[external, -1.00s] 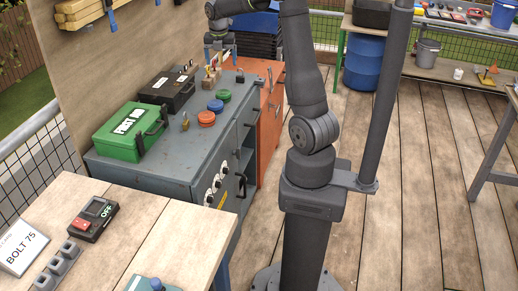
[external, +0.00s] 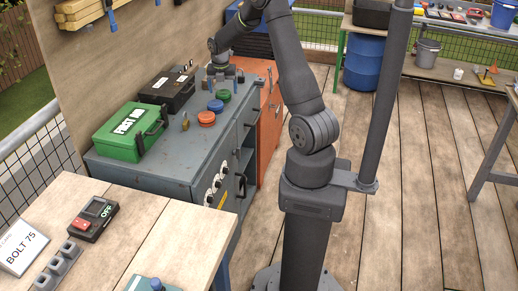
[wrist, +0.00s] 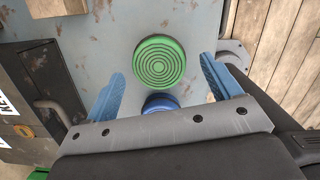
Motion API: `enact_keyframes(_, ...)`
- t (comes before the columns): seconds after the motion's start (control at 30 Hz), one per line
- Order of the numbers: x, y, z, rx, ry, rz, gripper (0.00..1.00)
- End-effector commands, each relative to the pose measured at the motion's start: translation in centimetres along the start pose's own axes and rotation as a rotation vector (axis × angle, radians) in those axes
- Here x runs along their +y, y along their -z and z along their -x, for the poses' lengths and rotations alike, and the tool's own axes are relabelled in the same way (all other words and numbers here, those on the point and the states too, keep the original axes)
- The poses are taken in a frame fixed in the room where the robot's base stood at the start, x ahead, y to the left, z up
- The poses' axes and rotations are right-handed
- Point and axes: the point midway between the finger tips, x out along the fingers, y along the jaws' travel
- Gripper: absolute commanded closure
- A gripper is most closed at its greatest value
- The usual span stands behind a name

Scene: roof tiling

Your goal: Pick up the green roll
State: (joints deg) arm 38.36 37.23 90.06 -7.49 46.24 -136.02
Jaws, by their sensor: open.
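The green roll (wrist: 159,61) is a round disc with concentric rings, lying flat on the grey cabinet top (wrist: 115,22). In the external view the green roll (external: 224,95) is just behind the blue roll (external: 215,106). My gripper (wrist: 163,76) is open, with one blue finger on each side of the picture. The green roll shows between and slightly beyond the fingertips, with nothing held. In the external view my gripper (external: 220,80) is over the cabinet's back part, near the green roll. Its height above the roll is hard to tell.
The blue roll (wrist: 160,102) shows partly behind my gripper's edge. A red roll (external: 206,118) sits further front. A black case (external: 168,89) and a green first aid box (external: 130,131) stand to the left. A small padlock-like object (external: 185,121) is beside the red roll.

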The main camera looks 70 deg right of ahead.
Motion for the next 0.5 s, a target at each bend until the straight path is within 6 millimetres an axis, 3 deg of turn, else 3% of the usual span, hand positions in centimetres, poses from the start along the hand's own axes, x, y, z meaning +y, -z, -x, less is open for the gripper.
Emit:
enact_keyframes(0.2,0.1,-0.1,-2.7,0.002,0.002,0.0,0.17)
enact_keyframes(0.47,0.1,-0.2,-3.0,0.0,0.0,0.0,0.17)
enact_keyframes(0.5,0.1,-0.2,-3.0,0.0,0.0,0.0,0.21)
